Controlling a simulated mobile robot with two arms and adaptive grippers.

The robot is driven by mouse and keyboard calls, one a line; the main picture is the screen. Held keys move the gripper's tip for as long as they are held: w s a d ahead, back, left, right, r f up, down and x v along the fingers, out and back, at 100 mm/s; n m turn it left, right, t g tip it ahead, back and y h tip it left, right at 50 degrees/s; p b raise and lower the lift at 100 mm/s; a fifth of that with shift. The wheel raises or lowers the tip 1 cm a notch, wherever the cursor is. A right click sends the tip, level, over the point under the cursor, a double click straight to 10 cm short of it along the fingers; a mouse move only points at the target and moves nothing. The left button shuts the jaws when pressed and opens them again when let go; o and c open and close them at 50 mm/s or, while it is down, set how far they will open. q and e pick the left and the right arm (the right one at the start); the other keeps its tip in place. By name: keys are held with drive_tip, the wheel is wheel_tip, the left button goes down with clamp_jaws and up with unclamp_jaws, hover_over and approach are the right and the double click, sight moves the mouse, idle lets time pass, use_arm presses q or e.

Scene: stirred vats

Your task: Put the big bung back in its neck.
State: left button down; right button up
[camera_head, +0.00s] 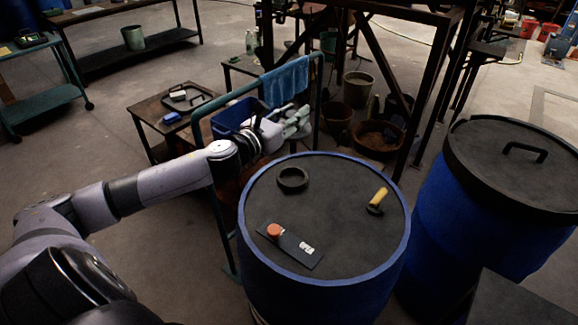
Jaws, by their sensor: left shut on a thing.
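A blue drum (262,268) with a dark top stands in front of me. A raised black ring, which looks like a neck (292,180), sits on the far left of its top; its inside looks dark. An orange round cap (274,231) sits on a dark flat plate with a white label (296,251), nearer me on the same top. My left gripper (268,132) is beyond the drum's far left edge, apart from the ring and the cap. My right gripper is out of view.
A teal rail (228,112) with a blue towel (286,82) and a blue crate (229,118) stand close by my left arm. A second blue drum with a black handled lid (505,185) stands at right.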

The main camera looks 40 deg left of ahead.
use_arm(q)
wheel_tip(320, 180, down, 14)
drive_tip(key=b, duration=0.2)
drive_tip(key=shift+f+b, duration=0.1)
drive_tip(key=shift+b, duration=0.3)
drive_tip(key=shift+f, duration=0.3)
drive_tip(key=shift+f, duration=0.1)
drive_tip(key=shift+f+b, duration=0.45)
drive_tip(key=c, duration=1.6)
unclamp_jaws()
drive_tip(key=o, duration=0.4)
